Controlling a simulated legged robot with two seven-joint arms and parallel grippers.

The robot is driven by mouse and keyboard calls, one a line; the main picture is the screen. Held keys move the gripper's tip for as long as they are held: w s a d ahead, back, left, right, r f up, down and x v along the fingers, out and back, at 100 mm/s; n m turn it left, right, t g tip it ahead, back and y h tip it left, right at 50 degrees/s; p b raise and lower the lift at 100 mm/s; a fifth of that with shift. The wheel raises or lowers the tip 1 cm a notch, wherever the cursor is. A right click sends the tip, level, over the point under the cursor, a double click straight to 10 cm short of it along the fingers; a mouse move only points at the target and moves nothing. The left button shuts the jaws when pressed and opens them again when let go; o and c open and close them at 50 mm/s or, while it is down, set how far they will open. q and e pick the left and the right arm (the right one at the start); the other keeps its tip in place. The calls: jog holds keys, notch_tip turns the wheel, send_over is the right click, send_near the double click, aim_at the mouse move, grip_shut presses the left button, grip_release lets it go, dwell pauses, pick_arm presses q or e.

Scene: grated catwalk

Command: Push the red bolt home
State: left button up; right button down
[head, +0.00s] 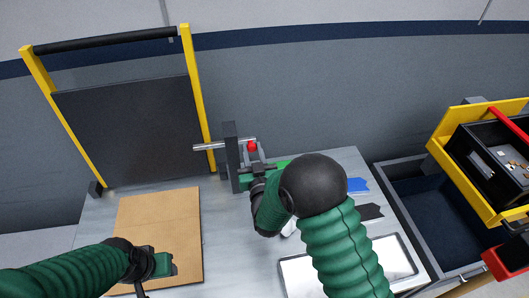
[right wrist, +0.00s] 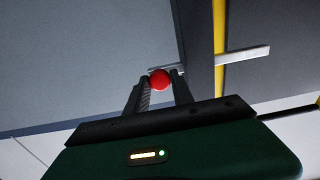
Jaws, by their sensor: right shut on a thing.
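The bolt is a silver rod (head: 208,146) with a red ball knob (head: 252,146). It runs through a dark upright post (head: 231,160), and its free end crosses the yellow gate post. The wrist view shows the red knob (right wrist: 160,79) between the fingers of my right gripper (right wrist: 162,86), and the rod end (right wrist: 245,55) over the yellow strip. My right gripper (head: 256,160) is shut on the knob; my own arm hides part of it in the head view. My left gripper (head: 162,265) is low over a cardboard sheet, its finger gap unclear.
The gate has a dark panel (head: 130,128) in a yellow frame. The cardboard sheet (head: 160,215) lies on a grey table (head: 228,225). A white-topped tray (head: 400,260) lies at the front right. A yellow-edged black box (head: 480,150) stands above a dark bin (head: 425,200) at right.

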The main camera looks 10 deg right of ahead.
jog(key=shift+a, duration=0.25)
jog(key=c, duration=1.5)
grip_release()
jog(key=shift+d, duration=0.1)
jog(key=o, duration=0.4)
